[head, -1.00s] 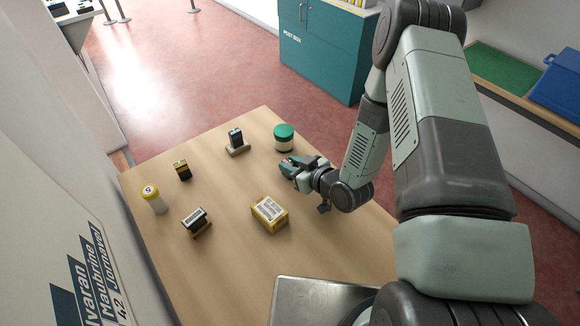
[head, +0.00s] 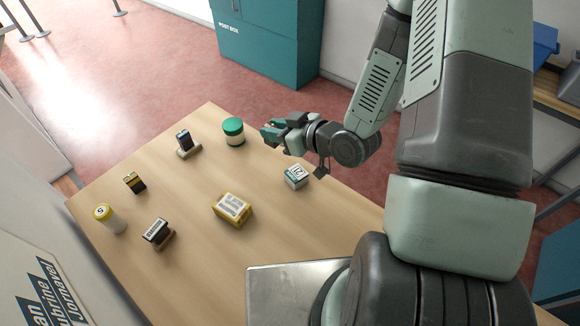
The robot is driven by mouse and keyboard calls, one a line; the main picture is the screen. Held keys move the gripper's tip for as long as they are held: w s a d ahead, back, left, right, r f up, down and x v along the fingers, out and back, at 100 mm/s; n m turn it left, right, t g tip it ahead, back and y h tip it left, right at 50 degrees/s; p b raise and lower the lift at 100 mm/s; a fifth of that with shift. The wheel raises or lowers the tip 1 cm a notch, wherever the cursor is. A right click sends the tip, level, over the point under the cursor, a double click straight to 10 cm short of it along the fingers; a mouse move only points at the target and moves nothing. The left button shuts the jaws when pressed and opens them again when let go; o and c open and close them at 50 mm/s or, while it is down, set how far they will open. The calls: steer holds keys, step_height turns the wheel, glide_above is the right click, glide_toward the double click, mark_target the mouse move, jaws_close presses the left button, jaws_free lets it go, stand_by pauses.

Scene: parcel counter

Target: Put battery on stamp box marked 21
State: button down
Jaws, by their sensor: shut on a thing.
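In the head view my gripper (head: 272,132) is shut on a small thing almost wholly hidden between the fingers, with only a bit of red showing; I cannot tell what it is. The gripper is above the table's far right edge, to the right of the green-lidded jar. A white and teal box (head: 296,177) with a dark number on its label stands below my wrist; the number looks like 21 but is small. A small black and gold block (head: 135,182) like a battery stands at the table's left. Nothing visible lies on top of the box.
The wooden table (head: 290,240) also bears a green-lidded jar (head: 233,132), a yellow box (head: 232,209), a yellow-capped white cylinder (head: 109,219) and two dark blocks on bases (head: 187,143) (head: 157,233). Clear wood surrounds the white and teal box.

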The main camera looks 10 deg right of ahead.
steer(key=w+d+f+v, duration=0.1)
steer(key=v, duration=0.6)
glide_above(301, 176)
step_height(301, 176, down, 10)
steer(key=shift+w+r, duration=0.1)
steer(key=shift+r, duration=0.1)
steer(key=shift+f, duration=0.15)
steer(key=c, duration=0.9)
jaws_free()
steer(key=v, duration=1.2)
steer(key=shift+a, duration=0.15)
